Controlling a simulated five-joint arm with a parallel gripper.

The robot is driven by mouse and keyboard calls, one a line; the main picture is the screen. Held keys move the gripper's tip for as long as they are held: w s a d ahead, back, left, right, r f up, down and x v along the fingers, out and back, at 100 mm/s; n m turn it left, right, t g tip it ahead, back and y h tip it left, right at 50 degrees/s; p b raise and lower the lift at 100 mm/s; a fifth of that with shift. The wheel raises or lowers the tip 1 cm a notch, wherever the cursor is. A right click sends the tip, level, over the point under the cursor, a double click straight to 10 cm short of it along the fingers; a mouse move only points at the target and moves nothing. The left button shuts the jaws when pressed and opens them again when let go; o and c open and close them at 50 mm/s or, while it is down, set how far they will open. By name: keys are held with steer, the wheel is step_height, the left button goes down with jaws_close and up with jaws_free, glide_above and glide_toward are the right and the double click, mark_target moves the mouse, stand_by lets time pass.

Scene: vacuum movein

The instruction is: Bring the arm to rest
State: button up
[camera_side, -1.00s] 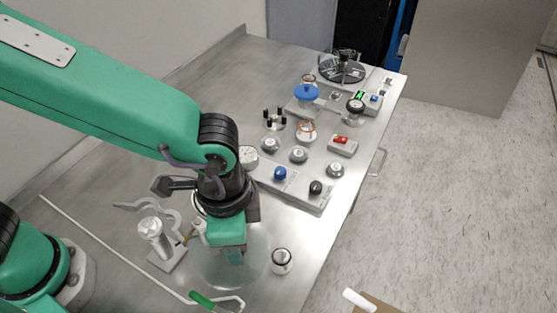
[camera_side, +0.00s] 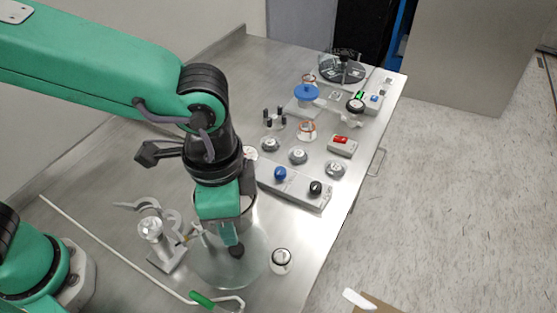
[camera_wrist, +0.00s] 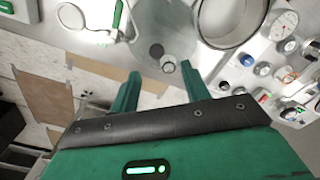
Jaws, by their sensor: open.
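My gripper (camera_side: 236,249) hangs fingers-down over a clear round disc or plate (camera_side: 215,272) on the metal bench, seen from the side. In the wrist view my gripper (camera_wrist: 163,88) shows two green fingers spread wide apart with nothing held between them. A small round jar-like piece (camera_wrist: 168,64) lies beyond the gap between the fingers. Part of the disc is hidden behind the gripper.
A clamp stand (camera_side: 152,232) stands left of the gripper, and a green-handled rod tool (camera_side: 203,299) lies in front. A panel with blue and black knobs (camera_side: 297,186) and several gauges and valves are behind right. The bench's left rear is bare.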

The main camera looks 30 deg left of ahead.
steer(key=w+a+r+n+t+h, duration=0.1)
steer(key=w+a+r+n, duration=0.15)
steer(key=a, duration=0.55)
steer(key=w+a+r+n+t, duration=0.1)
steer(key=w+a+r+n, duration=0.15)
steer(key=a, duration=0.65)
steer(key=s+a+r+n+t, duration=0.1)
steer(key=s+a+n, duration=0.1)
steer(key=a, duration=0.4)
steer(key=s+a+n+t+y, duration=0.1)
steer(key=s+a+n+t, duration=0.1)
steer(key=a, duration=0.5)
steer(key=shift+s+a+r+n, duration=0.2)
steer(key=shift+s+r+n, duration=0.25)
steer(key=shift+n, duration=0.45)
